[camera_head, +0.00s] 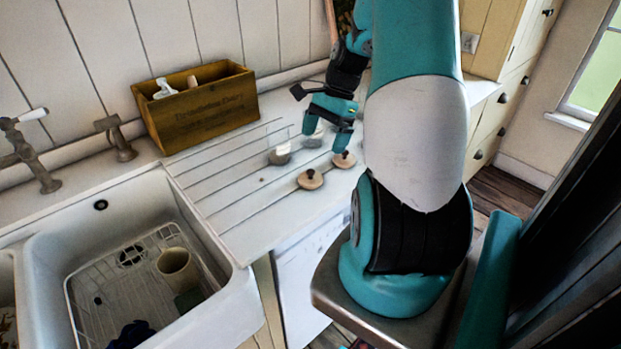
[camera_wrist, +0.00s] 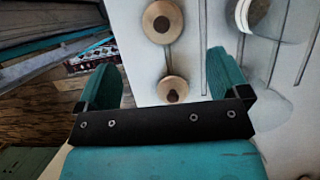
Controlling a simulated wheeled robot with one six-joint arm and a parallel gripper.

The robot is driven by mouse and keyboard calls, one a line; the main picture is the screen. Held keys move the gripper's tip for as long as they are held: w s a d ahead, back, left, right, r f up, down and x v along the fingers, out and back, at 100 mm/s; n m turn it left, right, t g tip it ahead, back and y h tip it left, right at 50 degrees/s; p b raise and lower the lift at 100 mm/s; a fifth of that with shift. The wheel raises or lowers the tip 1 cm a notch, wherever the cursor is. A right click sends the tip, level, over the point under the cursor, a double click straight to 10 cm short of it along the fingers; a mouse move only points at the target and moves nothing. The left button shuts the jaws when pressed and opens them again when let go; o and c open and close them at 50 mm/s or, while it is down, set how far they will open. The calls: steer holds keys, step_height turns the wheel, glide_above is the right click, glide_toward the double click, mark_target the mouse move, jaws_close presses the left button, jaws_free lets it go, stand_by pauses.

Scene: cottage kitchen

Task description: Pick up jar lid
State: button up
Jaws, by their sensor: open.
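Two round wooden lids with dark knobs lie on the white drainboard in the head view, one nearer (camera_head: 310,179) and one farther right (camera_head: 343,159). The wrist view shows both lids, one at the top (camera_wrist: 162,20) and one lower (camera_wrist: 172,90). My gripper (camera_head: 327,132) is open and points down above the counter near the farther right lid. In the wrist view, the lower lid appears between the teal fingers of my gripper (camera_wrist: 165,78), with its lower edge hidden by the black gripper body. Nothing is held.
Glass jars (camera_head: 278,155) stand left of my gripper; one also shows in the wrist view (camera_wrist: 252,12). A wooden box (camera_head: 205,110) with items stands at the wall. A sink (camera_head: 215,300) with a rack and mug (camera_head: 178,268) is at left. Bare drainboard (camera_head: 225,205) lies between.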

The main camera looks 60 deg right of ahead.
mark_target(312, 170)
steer(key=p+x, duration=0.1)
steer(key=x, duration=0.8)
steer(key=shift+w+a+f, duration=0.15)
steer(key=shift+a+f, duration=0.05)
steer(key=shift+f, duration=0.1)
steer(key=shift+c, duration=0.2)
steer(key=c, duration=0.9)
